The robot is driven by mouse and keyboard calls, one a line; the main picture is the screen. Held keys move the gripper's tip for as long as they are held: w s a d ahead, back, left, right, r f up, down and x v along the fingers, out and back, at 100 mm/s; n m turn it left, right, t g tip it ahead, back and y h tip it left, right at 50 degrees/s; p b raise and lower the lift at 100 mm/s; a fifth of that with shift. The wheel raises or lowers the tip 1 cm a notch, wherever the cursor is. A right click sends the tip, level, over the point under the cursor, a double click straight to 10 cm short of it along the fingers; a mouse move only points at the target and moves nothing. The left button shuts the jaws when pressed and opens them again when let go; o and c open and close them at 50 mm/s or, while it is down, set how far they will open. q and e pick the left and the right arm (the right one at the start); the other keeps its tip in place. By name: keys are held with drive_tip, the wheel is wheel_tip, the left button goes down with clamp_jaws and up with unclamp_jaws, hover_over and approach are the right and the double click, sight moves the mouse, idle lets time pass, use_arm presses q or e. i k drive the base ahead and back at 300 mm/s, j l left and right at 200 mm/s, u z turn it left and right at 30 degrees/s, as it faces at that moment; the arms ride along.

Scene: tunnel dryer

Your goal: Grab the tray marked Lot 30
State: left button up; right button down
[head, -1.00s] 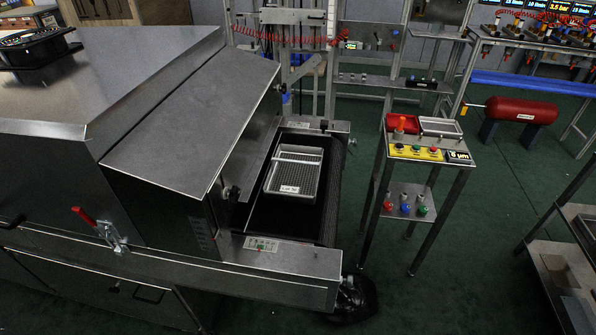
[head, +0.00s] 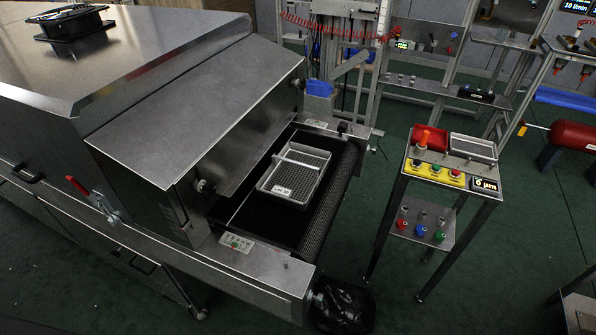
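A grey mesh-bottomed tray (head: 322,163) lies on the dark conveyor belt at the dryer's open end. It has a bar across it and a white label (head: 282,191) on its near side; the label's print is small and looks like "Lot 30". The tray is partly out from under the dryer's hood and nothing touches it. Neither of my grippers shows in the head view.
The steel dryer (head: 180,110) fills the left, with a red-handled latch (head: 77,186). A control stand (head: 450,160) with buttons and small trays stands right of the conveyor (head: 333,205). A black bag (head: 345,305) lies below the conveyor end. Green floor is open between stand and conveyor.

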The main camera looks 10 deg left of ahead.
sight(292, 178)
drive_tip(key=i+l+u, duration=0.1)
drive_tip(key=l, duration=0.2)
drive_tip(key=i+l+u, duration=0.15)
drive_tip(key=l, duration=0.15)
drive_tip(key=l+u, duration=0.1)
drive_tip(key=l, duration=0.2)
drive_tip(key=i+l, duration=0.15)
drive_tip(key=l, duration=0.15)
drive_tip(key=i+l+u, duration=0.15)
drive_tip(key=l, duration=0.2)
